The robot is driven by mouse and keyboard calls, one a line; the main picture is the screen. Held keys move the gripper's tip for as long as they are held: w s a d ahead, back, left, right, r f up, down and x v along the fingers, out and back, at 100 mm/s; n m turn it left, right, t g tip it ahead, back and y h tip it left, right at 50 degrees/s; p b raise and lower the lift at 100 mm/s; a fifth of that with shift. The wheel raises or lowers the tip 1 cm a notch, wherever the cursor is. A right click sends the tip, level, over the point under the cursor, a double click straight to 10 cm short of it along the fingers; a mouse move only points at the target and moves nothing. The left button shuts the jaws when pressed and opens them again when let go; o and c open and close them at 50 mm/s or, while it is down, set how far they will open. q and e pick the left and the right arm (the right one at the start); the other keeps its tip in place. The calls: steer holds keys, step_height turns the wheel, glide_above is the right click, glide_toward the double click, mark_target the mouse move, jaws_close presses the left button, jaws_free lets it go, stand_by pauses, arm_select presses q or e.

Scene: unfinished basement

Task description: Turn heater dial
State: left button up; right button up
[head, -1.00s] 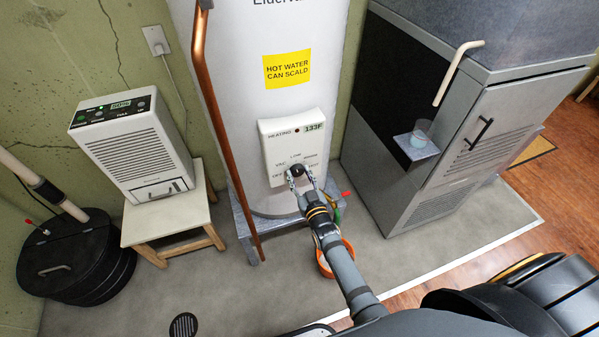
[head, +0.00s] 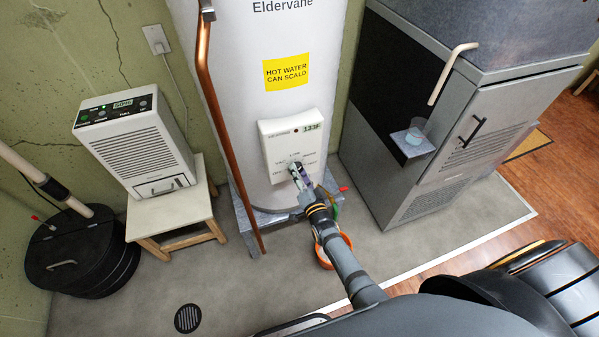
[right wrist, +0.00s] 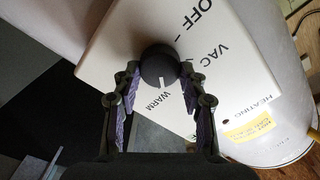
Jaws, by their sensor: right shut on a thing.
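The heater (head: 230,60) is a tall white tank with a white control panel (head: 275,143) low on its front. The panel has a lit display reading about 133F. The black round dial (right wrist: 157,66) shows in the right wrist view, its white mark beside the word WARM. My right gripper (head: 296,171) is at the panel, its fingers shut on either side of the dial; it also shows in the right wrist view (right wrist: 158,78). In the head view the fingers mostly hide the dial. My left gripper is in neither view.
A copper pipe (head: 218,130) runs down left of the panel. A dehumidifier (head: 138,143) sits on a stool (head: 172,213) at left. A grey cabinet (head: 455,130) stands close on the right.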

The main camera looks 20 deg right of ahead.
steer(key=shift+m, duration=1)
steer(key=o, duration=1.2)
steer(key=shift+c, duration=0.2)
steer(key=s, duration=1.2)
steer(key=shift+d, duration=0.2)
